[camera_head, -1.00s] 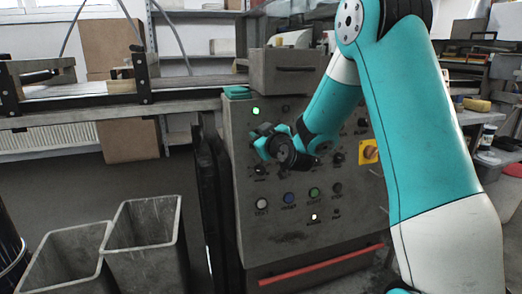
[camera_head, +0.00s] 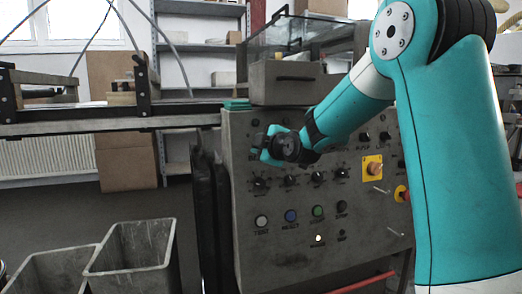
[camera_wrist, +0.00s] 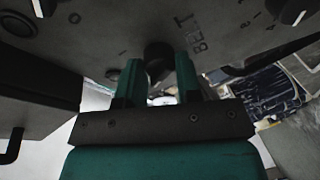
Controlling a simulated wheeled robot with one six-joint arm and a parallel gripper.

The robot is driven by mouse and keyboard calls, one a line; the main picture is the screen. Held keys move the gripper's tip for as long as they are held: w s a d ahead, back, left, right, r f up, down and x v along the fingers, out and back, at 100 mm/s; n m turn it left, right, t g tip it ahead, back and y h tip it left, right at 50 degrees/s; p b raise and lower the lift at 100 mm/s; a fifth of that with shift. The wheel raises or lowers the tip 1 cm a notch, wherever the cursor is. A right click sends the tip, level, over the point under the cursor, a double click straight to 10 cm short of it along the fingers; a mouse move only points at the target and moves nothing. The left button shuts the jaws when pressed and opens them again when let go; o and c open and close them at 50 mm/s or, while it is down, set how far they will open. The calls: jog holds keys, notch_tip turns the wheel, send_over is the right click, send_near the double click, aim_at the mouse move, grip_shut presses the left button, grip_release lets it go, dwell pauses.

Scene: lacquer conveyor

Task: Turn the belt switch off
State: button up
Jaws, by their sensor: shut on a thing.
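The grey control panel (camera_head: 245,215) stands in the middle of the head view. The belt switch is a dark knob (camera_wrist: 158,54) beside the printed word BELT in the wrist view. My gripper (camera_wrist: 158,75) has its two teal fingers on either side of this knob and is shut on it. In the head view my gripper (camera_head: 262,150) is at the panel's upper left, and its body hides the knob. No lit green lamp shows on the panel's upper left.
Below are several dark knobs and a row of white, blue and green buttons (camera_head: 290,215). A small white lamp (camera_head: 318,238) is lit. Grey bins (camera_head: 130,248) stand at the lower left.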

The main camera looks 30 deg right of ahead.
dwell(0.3)
jog(key=o, duration=0.9)
jog(key=s+r, duration=0.1)
jog(key=s, duration=0.4)
jog(key=s+a+r+p, duration=0.1)
jog(key=s, duration=0.5)
jog(key=s+r, duration=0.1)
jog(key=s, duration=0.5)
jog(key=shift+a+p, duration=0.2)
jog(key=shift+p, duration=0.1)
